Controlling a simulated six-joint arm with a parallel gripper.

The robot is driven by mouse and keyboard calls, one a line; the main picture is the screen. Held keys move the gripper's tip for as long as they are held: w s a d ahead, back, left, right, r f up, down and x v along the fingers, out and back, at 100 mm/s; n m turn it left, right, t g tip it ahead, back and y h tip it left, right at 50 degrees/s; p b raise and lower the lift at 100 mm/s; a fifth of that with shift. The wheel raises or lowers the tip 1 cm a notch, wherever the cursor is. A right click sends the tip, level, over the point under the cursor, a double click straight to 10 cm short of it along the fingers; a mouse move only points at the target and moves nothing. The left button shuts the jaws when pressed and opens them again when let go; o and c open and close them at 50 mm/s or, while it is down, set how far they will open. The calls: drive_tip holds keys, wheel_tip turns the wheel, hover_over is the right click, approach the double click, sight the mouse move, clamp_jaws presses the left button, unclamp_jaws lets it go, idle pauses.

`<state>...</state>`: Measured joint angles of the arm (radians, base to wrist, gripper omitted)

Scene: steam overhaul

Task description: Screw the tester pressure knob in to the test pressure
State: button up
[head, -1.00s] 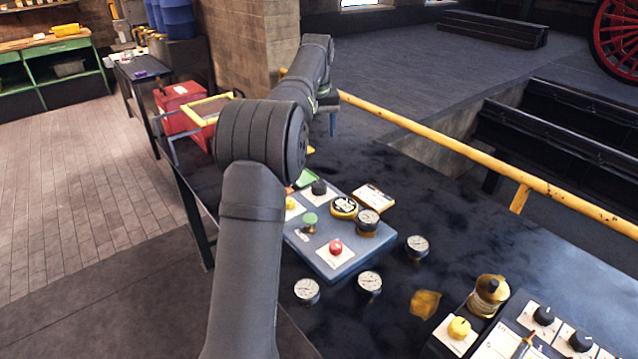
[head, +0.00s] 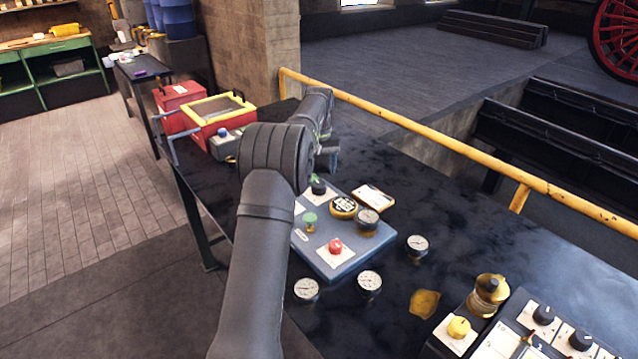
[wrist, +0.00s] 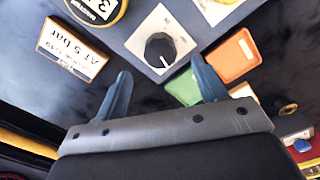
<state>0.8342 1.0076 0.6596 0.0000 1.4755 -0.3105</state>
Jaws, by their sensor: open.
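The tester is a blue-grey panel (head: 322,262) on the dark bench, with several knobs and a gauge (head: 368,219). Its black knob (head: 318,187) sits on a white plate at the far edge. In the wrist view this black knob (wrist: 160,50), with a white pointer line, lies just beyond and between my fingertips. My gripper (wrist: 160,72) is open and empty, its two blue-grey fingers apart and not visibly touching the knob. A green knob (head: 309,219) and a red knob (head: 335,245) stand nearer on the panel. A yellow-rimmed round display (head: 344,206) sits beside the black knob.
A card reading "AT 5 bar" (wrist: 73,50) lies beside the panel. Orange (wrist: 225,60) and green (wrist: 184,88) pieces lie near the right finger. Loose gauges (head: 417,245) lie around the panel. A yellow rail (head: 430,151) runs along the bench's far side.

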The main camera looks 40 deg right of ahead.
sight(319, 184)
wheel_tip(319, 184, down, 6)
drive_tip(key=shift+f, duration=0.1)
drive_tip(key=shift+c, duration=0.5)
drive_tip(key=c, duration=0.9)
drive_tip(key=shift+m, duration=0.4)
drive_tip(key=m, duration=0.3)
drive_tip(key=shift+m, duration=1.7)
